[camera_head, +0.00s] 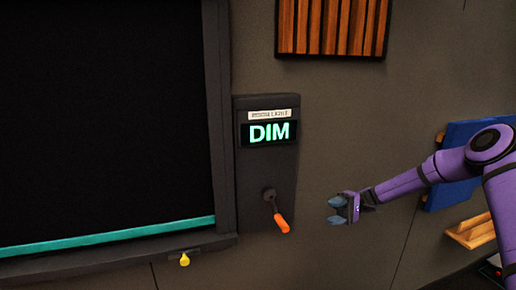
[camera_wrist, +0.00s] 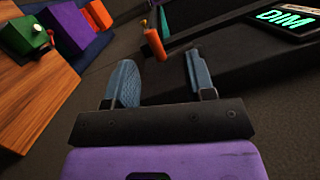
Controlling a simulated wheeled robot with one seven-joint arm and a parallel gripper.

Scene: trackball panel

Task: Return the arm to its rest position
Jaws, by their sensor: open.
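My purple arm reaches in from the right in the head view. My gripper (camera_head: 337,212) is open and empty, in front of the wall to the right of a dark control panel (camera_head: 252,199). In the wrist view my gripper (camera_wrist: 162,82) shows two blue-grey fingers spread apart with nothing between them. The panel has a lit display (camera_head: 269,133) reading DIM and a lever with an orange handle (camera_head: 281,222) tilted down to the right. The orange handle also shows in the wrist view (camera_wrist: 155,44), beyond the fingers and apart from them.
A large black screen (camera_head: 100,120) with a teal lower strip fills the left. A wooden slatted panel (camera_head: 332,28) hangs above. A blue board (camera_head: 452,160) and a small wooden shelf (camera_head: 470,232) are behind my arm. A yellow knob (camera_head: 184,259) sits below the screen.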

